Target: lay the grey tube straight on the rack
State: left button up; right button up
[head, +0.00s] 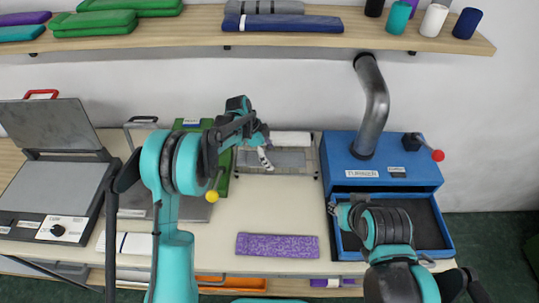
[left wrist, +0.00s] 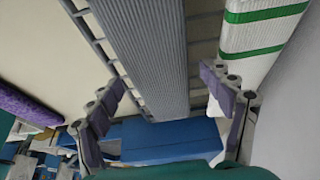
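The grey ribbed tube (head: 287,159) lies on the wire rack (left wrist: 98,41) at the back of the table, left of the blue turner. In the left wrist view the grey tube (left wrist: 155,55) runs roughly along the rack's rails. My left gripper (head: 264,158) is over the rack at the tube. Its fingers stand apart on either side of the tube in the left wrist view (left wrist: 160,78), with gaps visible. My right gripper (head: 343,212) is at the left side of the turner's open tray; whether it is open is hard to see.
A white tube with green stripes (left wrist: 262,30) lies behind the grey one. The blue turner (head: 375,180) has a pipe and a red-knobbed lever. A purple piece (head: 277,246) lies at the table's front. An open press (head: 55,185) stands left. The middle table is clear.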

pick_arm(q)
jog(key=shift+r, duration=0.3)
jog(key=s+a+r+n+t+y+p, duration=0.1)
jog(key=s+a+r+n, duration=0.2)
jog(key=r, duration=0.5)
jog(key=s+a+r+n+t+p, duration=0.15)
jog(key=a+r, duration=0.25)
jog(key=r, duration=0.5)
jog(key=s+a+n+t+y, duration=0.1)
jog(key=s+a+n, duration=0.2)
jog(key=s, duration=0.5)
jog(key=s+a+n+t+y, duration=0.1)
jog(key=s+a+n+t, duration=0.1)
jog(key=s+n, duration=0.4)
jog(key=s+a+n+t+y, duration=0.1)
jog(key=s+a+n, duration=0.3)
jog(key=s, duration=0.7)
jog(key=shift+a+r+t+y, duration=0.15)
jog(key=shift+r+t+y, duration=0.15)
jog(key=shift+r+t, duration=0.1)
jog(key=shift+s+n, duration=0.1)
jog(key=shift+n, duration=0.15)
